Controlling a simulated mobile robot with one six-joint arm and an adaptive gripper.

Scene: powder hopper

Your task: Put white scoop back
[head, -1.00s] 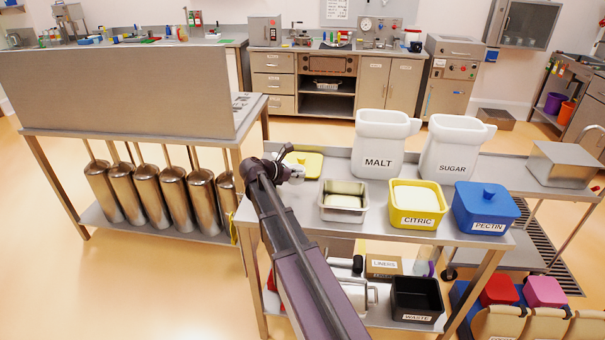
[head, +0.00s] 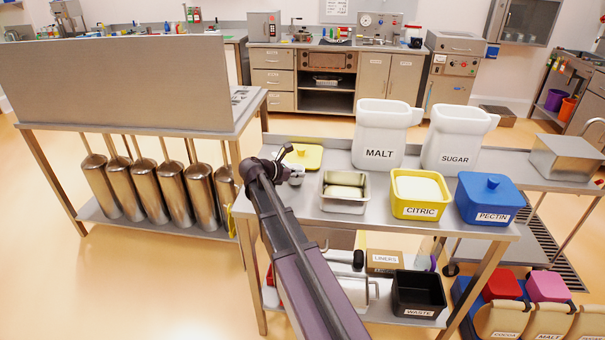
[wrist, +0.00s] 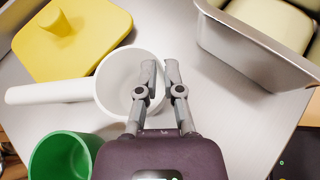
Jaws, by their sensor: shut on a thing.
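The white scoop (wrist: 116,72) shows in the wrist view, its round cup below the fingers and its handle pointing left. My gripper (wrist: 159,75) is shut on the cup's right rim, one finger over the inside and one outside. In the head view my gripper (head: 291,168) is above the near-left part of the steel table, and the scoop is mostly hidden there by my arm. Whether the scoop touches the table is unclear.
A yellow lid (wrist: 88,40) lies beside the scoop, a green cup (wrist: 62,158) is close by, and a steel pan (wrist: 245,42) is at right. The citric tub (head: 418,208), pectin tub (head: 486,206), malt jar (head: 379,135) and sugar jar (head: 455,140) stand further right.

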